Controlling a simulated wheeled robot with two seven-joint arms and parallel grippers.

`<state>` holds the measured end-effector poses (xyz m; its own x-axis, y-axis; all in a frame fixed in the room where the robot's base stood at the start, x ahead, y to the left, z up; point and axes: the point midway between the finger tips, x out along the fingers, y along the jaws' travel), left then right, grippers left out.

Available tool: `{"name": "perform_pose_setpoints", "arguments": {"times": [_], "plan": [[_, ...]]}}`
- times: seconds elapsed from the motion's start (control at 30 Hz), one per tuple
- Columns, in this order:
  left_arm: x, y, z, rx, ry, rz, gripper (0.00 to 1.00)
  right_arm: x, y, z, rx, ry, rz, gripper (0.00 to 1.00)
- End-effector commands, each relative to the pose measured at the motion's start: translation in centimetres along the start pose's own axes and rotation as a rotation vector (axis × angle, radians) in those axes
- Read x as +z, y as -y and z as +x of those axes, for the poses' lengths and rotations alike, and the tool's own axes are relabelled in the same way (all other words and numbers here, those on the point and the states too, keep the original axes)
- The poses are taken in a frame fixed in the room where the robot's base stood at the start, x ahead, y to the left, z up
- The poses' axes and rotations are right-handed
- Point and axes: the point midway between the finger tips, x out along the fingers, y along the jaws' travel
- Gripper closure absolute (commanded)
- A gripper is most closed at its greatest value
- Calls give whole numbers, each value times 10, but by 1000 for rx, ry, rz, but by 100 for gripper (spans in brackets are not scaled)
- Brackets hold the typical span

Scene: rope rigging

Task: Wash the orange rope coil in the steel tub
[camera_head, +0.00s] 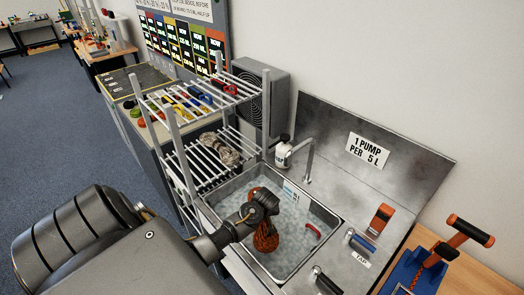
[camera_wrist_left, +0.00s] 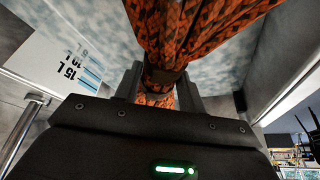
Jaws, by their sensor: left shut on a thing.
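The orange rope coil (camera_head: 266,239) with dark flecks is in the steel tub (camera_head: 328,222), among pale, foamy-looking water. My left gripper (camera_head: 262,207) reaches over the tub's near left side and is shut on the coil. In the left wrist view the gripper's two fingers (camera_wrist_left: 160,88) pinch a narrow bound part of the rope (camera_wrist_left: 200,35), which spreads out above them. The gripper hides part of the coil in the head view. My right gripper is not in view.
A tap (camera_head: 309,160) and a white bottle (camera_head: 283,152) stand behind the tub. A wire rack (camera_head: 190,160) with a pale rope coil (camera_head: 221,149) is close on the left. Tap levers (camera_head: 362,241) and a blue-and-orange tool (camera_head: 428,268) are on the right.

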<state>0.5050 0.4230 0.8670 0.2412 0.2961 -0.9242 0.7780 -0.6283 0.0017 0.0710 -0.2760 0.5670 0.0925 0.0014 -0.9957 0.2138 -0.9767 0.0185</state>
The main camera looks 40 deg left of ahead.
Motion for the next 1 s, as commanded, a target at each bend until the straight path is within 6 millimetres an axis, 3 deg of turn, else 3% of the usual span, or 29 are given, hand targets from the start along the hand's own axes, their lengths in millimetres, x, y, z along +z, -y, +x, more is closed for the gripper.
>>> {"name": "perform_pose_setpoints", "arguments": {"times": [0.27,1.0], "plan": [[10,0,25,0,0,0,100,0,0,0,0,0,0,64],[37,0,92,2,-2,0,100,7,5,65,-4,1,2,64]]}}
